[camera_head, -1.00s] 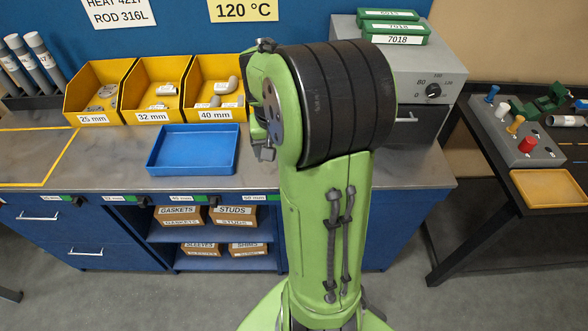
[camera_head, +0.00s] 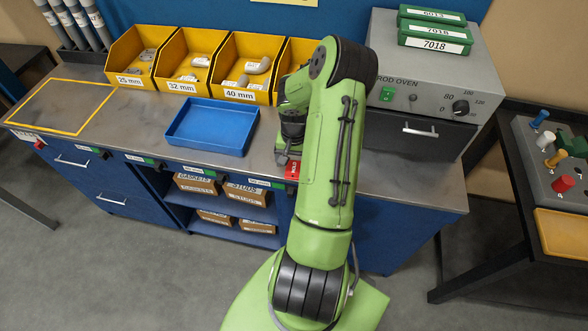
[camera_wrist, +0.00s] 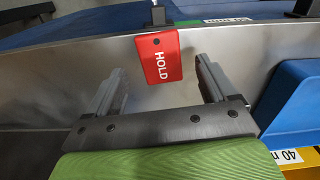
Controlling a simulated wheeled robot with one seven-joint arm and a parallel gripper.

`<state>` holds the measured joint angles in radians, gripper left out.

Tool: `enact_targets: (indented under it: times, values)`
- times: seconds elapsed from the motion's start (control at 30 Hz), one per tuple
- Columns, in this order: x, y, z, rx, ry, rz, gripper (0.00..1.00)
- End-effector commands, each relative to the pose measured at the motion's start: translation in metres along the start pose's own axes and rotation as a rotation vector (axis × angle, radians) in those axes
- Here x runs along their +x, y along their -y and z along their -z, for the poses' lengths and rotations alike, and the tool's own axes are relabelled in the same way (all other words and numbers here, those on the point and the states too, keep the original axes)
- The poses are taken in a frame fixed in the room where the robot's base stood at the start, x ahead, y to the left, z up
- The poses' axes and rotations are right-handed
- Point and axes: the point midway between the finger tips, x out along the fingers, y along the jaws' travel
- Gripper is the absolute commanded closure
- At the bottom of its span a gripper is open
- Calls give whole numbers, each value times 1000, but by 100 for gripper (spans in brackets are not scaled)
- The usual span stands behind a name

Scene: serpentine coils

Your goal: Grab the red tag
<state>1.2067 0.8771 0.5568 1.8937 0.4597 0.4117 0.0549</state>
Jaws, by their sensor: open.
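In the head view the red tag (camera_head: 292,170) is partly hidden behind my arm. My gripper (camera_wrist: 158,80) is open and empty in the wrist view, with one finger on either side below the tag. The fingers look apart from the tag. In the head view my gripper is at the bench's front edge, mostly hidden by my arm.
A blue tray (camera_head: 213,127) lies on the bench left of my gripper. Yellow bins (camera_head: 190,62) with fittings stand behind it. The grey rod oven (camera_head: 425,85) is to the right. Cardboard boxes (camera_head: 245,194) fill the shelves below.

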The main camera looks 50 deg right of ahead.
Motion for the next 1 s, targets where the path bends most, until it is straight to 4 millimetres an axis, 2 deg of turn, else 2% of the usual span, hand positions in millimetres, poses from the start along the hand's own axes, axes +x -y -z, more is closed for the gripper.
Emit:
enact_targets:
  times: [0.13,0.37,0.77,1.0]
  values:
    - [22,0,0,0,2,1,15]
    - [24,0,0,0,-1,0,15]
    - [23,0,0,0,-1,0,75]
    - [20,0,1,0,-2,0,76]
